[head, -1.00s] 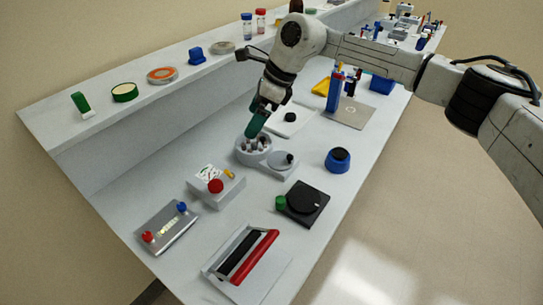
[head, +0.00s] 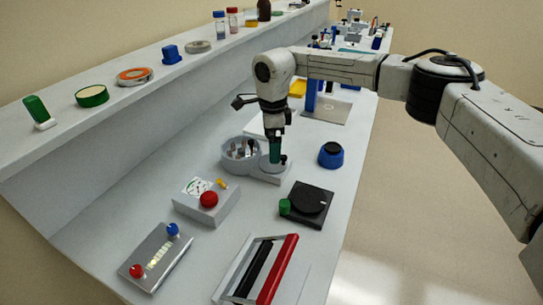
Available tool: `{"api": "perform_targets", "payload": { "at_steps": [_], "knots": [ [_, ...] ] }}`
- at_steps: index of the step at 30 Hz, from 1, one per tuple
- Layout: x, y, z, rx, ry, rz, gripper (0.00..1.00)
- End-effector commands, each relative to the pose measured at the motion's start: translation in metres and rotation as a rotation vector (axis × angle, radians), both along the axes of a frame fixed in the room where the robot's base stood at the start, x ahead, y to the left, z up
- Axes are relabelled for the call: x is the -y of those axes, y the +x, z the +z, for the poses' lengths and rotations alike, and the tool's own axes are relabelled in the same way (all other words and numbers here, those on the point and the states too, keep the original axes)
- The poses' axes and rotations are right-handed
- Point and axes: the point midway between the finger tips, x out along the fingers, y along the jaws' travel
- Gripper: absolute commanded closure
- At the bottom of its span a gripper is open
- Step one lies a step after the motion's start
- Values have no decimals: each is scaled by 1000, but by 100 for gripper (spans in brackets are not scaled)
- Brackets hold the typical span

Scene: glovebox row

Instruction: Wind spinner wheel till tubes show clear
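The spinner is a light grey device on the bench in the head view. Its round bowl (head: 233,160) holds several small tubes with dark and pale parts; what is inside the tubes is too small to tell. Joined to the bowl on its right is a flat grey wheel (head: 268,176) with a small dark knob (head: 284,160). My gripper (head: 275,161) points straight down over the wheel, its green fingers at or just beside the knob. Whether they touch or grip the knob is hidden, and so is the finger gap.
A grey box with a red button (head: 208,199) and a black device with a green knob (head: 309,204) stand nearer. A blue round pot (head: 331,156) is to the right. A raised shelf (head: 150,93) with small items runs along the left. Bench between devices is clear.

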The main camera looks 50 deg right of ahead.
Motion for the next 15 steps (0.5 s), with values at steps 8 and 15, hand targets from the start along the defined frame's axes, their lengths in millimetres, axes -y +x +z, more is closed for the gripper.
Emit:
{"api": "perform_targets", "payload": {
  "at_steps": [8,15],
  "knots": [
    [0,0,-40,0,3,-1,0],
    [0,0,-51,1,0,-1,0]
  ]
}}
